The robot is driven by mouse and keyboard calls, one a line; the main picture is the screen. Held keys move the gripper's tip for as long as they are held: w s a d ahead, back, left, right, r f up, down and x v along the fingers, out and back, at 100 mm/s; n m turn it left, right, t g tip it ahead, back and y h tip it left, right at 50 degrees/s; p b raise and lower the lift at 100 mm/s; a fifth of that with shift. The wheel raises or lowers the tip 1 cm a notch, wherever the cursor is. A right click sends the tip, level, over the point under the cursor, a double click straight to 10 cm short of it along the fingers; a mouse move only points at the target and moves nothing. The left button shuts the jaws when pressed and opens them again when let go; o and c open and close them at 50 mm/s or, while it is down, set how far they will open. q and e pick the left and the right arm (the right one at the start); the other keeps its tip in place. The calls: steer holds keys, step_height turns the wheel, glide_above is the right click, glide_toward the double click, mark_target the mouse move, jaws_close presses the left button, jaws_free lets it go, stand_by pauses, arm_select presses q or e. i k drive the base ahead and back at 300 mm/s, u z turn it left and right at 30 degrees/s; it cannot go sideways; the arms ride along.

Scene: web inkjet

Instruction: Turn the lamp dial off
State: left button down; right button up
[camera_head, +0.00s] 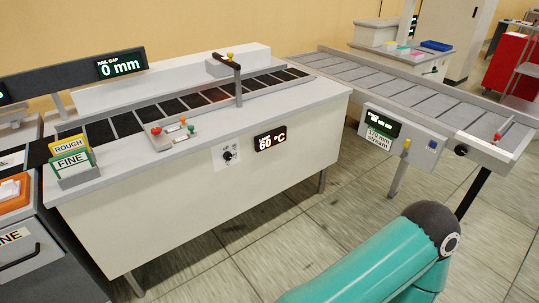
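A small black dial (228,155) sits on a pale label plate on the front panel of the long grey machine (190,205). Its pointer setting is too small to read. To its right a dark display (270,139) reads 60 °C in lit white figures; the small word above them is not clear. Neither of my grippers is in view. Only a teal link of my arm with a dark joint shows at the bottom right, in front of the floor and apart from the machine.
A second conveyor (395,85) at the right carries a control box (383,124) and another black knob (461,150). ROUGH and FINE cards (72,158) stand at the left, near an orange tray (14,193). The floor before the dial is clear.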

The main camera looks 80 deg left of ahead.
mark_target(227, 156)
steer(key=z, duration=0.15)
steer(key=i, duration=1.05)
steer(key=u, duration=1.55)
steer(key=i, duration=0.25)
steer(key=u, duration=2.5)
steer(key=k, duration=0.5)
steer(key=u, duration=0.35)
steer(key=i, duration=1.5)
steer(key=z, duration=0.35)
